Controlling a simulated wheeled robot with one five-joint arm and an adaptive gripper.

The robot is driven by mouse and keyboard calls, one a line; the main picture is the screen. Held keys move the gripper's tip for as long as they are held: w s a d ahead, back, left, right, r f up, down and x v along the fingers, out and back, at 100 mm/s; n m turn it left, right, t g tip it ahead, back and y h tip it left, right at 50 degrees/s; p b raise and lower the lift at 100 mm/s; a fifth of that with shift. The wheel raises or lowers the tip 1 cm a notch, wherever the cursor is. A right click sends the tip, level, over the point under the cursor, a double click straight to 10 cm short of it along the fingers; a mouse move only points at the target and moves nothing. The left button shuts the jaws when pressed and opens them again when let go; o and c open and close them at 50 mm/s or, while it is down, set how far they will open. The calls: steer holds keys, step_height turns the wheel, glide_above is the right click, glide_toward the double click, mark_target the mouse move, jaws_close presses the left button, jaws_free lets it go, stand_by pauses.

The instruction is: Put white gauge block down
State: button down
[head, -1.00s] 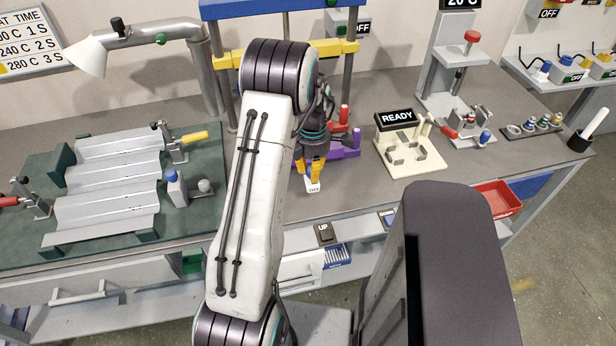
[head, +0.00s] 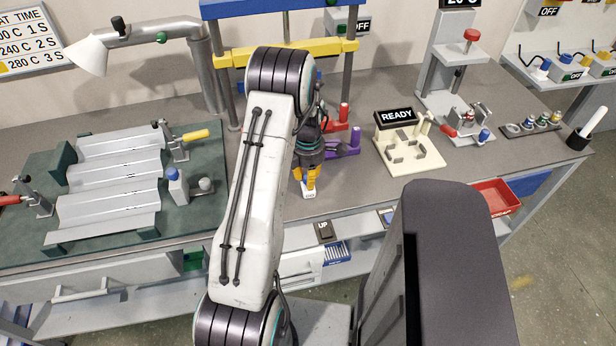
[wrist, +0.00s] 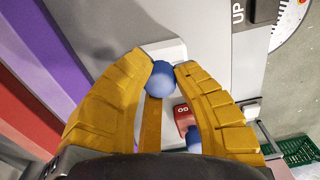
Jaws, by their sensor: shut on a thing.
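The white gauge block (head: 309,195) is below my gripper's yellow fingers (head: 309,184) in the head view, over the bench top near its front edge. In the wrist view my gripper (wrist: 163,68) is shut on a round blue knob (wrist: 158,82). The white block (wrist: 172,50) shows just past the fingertips, partly hidden by the knob and fingers. I cannot tell whether its underside touches the bench.
A purple block (head: 343,144) stands behind and right of my gripper. The cream fixture (head: 425,162) with the READY sign is further right. The corrugated sheet (head: 115,185) lies left. In the wrist view, a red marked block (wrist: 183,112) shows between the fingers.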

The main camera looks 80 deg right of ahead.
steer(key=c, duration=1.1)
jaws_free()
